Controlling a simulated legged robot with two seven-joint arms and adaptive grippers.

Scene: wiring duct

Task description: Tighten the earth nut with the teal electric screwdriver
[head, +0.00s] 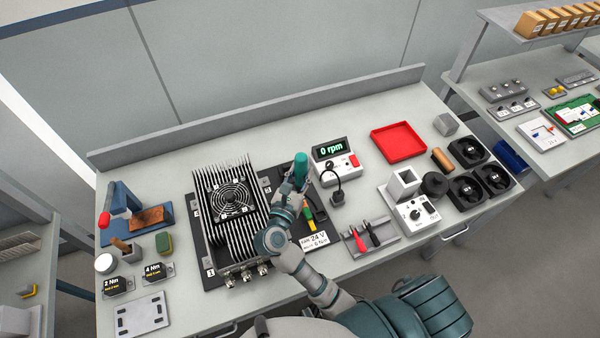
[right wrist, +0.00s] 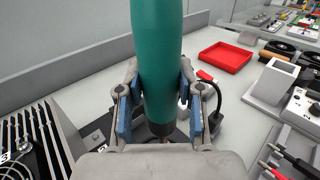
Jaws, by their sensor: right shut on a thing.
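The teal electric screwdriver (head: 301,164) stands roughly upright in my right gripper (head: 296,186), beside the right edge of the finned heatsink. In the right wrist view the teal body (right wrist: 160,60) sits between the two blue-padded fingers of the right gripper (right wrist: 160,108), which are shut on it. The screwdriver's lower tip is hidden behind the gripper. A green and yellow piece (head: 309,214), perhaps the earth lead, lies just right of the gripper. I cannot make out the earth nut. My left gripper is not in view.
The heatsink (head: 205,182) with a fan fills the bench's middle. A "0 rpm" meter (head: 335,160) with a black cable stands close right of the screwdriver. A red tray (head: 398,142), fans (head: 467,151), a switch box (head: 411,215) and probes (head: 363,235) lie further right.

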